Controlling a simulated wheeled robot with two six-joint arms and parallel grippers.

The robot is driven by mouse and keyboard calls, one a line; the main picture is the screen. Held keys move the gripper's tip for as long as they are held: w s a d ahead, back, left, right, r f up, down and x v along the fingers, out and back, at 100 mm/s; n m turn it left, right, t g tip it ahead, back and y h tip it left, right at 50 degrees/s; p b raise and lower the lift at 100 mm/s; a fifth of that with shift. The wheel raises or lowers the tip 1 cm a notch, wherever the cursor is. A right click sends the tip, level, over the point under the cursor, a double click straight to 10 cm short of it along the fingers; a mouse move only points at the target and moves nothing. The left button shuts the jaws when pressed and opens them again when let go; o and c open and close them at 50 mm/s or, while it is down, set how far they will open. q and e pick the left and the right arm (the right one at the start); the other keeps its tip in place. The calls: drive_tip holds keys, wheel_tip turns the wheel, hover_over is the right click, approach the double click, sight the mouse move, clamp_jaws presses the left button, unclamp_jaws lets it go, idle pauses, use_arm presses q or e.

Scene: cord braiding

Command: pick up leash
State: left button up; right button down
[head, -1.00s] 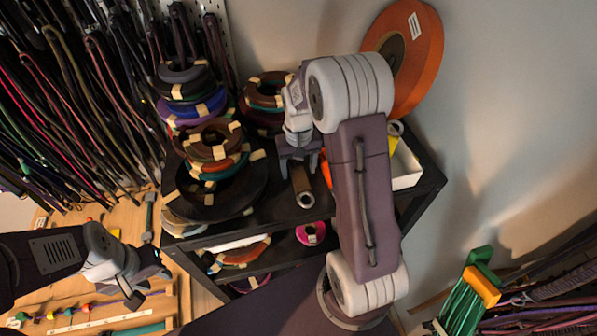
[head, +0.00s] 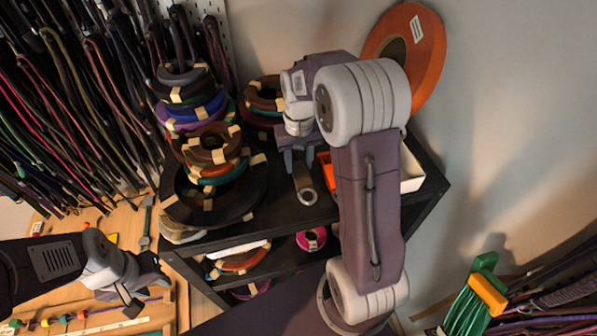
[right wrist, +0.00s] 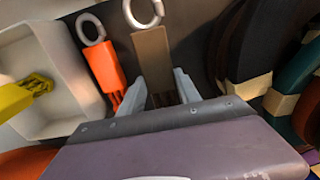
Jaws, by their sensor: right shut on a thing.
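A brown strap piece with a metal ring, probably the leash end, (head: 304,185) is at the black shelf's top, below my right gripper (head: 299,165). In the right wrist view the brown piece (right wrist: 153,62) lies between the two grey fingers of the right gripper (right wrist: 160,92), which is shut on it. The ring (right wrist: 143,11) points away from the gripper. I cannot tell whether the piece touches the shelf. My left gripper (head: 146,290) is over the wooden board at lower left, its fingers apart, with nothing seen in it.
An orange ringed piece (right wrist: 105,65) lies close beside the brown one. A white tray (right wrist: 55,60) holds a yellow piece (right wrist: 25,93). Coil stacks (head: 212,150) stand left on the black shelf (head: 255,222). A large orange disc (head: 425,65) leans behind. Many cords (head: 70,110) hang at left.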

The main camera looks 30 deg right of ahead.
drive_tip(key=s+d+r+b, duration=0.1)
drive_tip(key=s+d+r, duration=0.1)
drive_tip(key=s, duration=0.3)
drive_tip(key=s+d+r+b, duration=0.1)
drive_tip(key=s+d+r, duration=0.2)
drive_tip(key=s+r, duration=0.1)
drive_tip(key=shift+s+r, duration=0.35)
drive_tip(key=shift+s, duration=0.45)
